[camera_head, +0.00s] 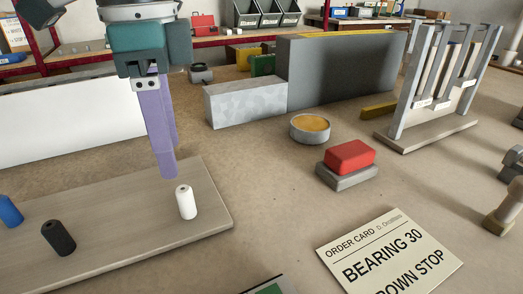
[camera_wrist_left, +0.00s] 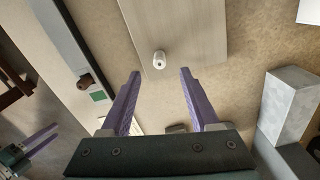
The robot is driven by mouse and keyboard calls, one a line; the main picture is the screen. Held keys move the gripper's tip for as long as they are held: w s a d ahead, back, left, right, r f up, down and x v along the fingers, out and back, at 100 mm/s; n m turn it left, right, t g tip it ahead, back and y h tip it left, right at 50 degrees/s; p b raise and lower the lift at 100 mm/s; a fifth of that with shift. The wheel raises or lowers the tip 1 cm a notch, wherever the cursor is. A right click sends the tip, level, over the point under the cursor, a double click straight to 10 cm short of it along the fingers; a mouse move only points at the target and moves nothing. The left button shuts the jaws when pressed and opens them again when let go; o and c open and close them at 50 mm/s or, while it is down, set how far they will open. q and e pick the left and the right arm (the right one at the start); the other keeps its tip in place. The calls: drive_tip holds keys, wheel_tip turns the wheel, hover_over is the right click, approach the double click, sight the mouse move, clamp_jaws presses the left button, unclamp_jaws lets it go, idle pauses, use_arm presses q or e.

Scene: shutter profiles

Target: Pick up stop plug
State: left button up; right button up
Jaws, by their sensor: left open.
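A small white plug (camera_head: 186,202) with a hole in its top stands upright on a pale wooden board (camera_head: 110,222). A black plug (camera_head: 58,238) and a blue plug (camera_head: 10,211) stand on the same board to the left. My left gripper (camera_head: 167,172) points down with its purple fingers just behind the white plug. In the left wrist view its fingers (camera_wrist_left: 160,74) are spread apart and empty, with the white plug (camera_wrist_left: 159,59) just beyond the tips, near the line between them. My right gripper (camera_wrist_left: 38,137) shows small at the lower left of the wrist view.
A red button (camera_head: 350,157) on a grey base and a round tin (camera_head: 310,128) stand mid-table. Grey blocks (camera_head: 245,102) and a slotted rack (camera_head: 435,85) stand behind. The board around the white plug is clear.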

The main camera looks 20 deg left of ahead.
sight(183, 189)
use_arm(q)
drive_tip(key=f, duration=0.2)
drive_tip(key=f+b, duration=0.1)
drive_tip(key=f, duration=0.5)
drive_tip(key=shift+d, duration=0.25)
drive_tip(key=shift+w, duration=0.1)
drive_tip(key=shift+r, duration=0.1)
clamp_jaws()
